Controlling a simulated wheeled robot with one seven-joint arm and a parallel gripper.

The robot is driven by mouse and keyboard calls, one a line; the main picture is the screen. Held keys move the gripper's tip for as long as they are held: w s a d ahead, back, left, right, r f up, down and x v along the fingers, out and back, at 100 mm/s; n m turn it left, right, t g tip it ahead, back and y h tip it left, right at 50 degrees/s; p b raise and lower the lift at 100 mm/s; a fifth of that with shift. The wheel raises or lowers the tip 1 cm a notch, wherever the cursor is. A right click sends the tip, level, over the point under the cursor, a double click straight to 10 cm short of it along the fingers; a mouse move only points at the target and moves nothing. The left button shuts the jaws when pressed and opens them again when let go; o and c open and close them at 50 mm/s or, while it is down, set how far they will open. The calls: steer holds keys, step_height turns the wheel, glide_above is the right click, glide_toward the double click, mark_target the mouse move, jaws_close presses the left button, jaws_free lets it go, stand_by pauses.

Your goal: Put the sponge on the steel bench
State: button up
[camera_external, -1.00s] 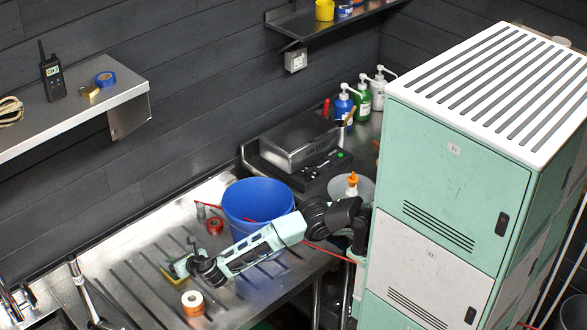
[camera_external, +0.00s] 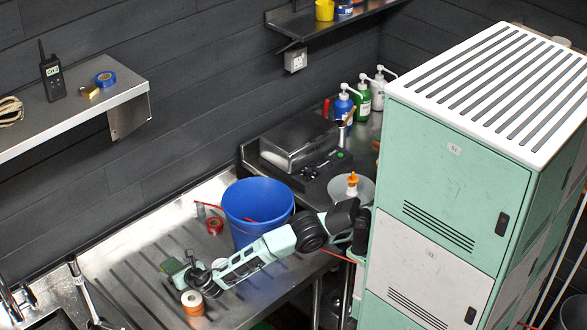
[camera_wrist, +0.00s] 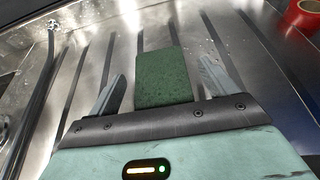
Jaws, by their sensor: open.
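The green sponge (camera_wrist: 165,78) shows in the wrist view, directly ahead of my gripper (camera_wrist: 163,68). The gripper's two fingers are spread, one on each side of the sponge, with visible gaps between. There I cannot clearly separate the sponge from the gripper. The wrist view shows the bench's dark ribs behind the sponge; whether the sponge rests on it is hard to tell.
A red tape roll (camera_external: 215,225) and a blue bucket (camera_external: 257,210) stand farther back. A sink (camera_external: 45,318) is at the left.

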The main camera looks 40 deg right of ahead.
steer(key=c, duration=1.1)
steer(key=shift+c, duration=0.2)
step_height(320, 180, up, 10)
steer(key=s+a+r+n+g+y+p, duration=0.1)
steer(key=s+a+n+g+y+p, duration=0.25)
steer(key=s, duration=0.55)
steer(key=s+a+r+n+y+p, duration=0.1)
steer(key=s+a+n+y+p, duration=0.25)
steer(key=s+a+y, duration=0.35)
steer(key=s+r+n+g+y+p, duration=0.1)
steer(key=s+r+n+g, duration=0.2)
steer(key=s, duration=1)
steer(key=s+r+n+g+y+p, duration=0.1)
steer(key=s+n, duration=0.5)
steer(key=s, duration=0.7)
steer(key=r+g+y, duration=0.1)
steer(key=r+g, duration=0.1)
steer(key=g, duration=0.1)
steer(key=shift+s+a+g+p, duration=0.15)
steer(key=shift+s+g+p, duration=0.1)
steer(key=shift+g+p, duration=0.1)
steer(key=shift+w+f, duration=0.1)
steer(key=shift+w, duration=0.05)
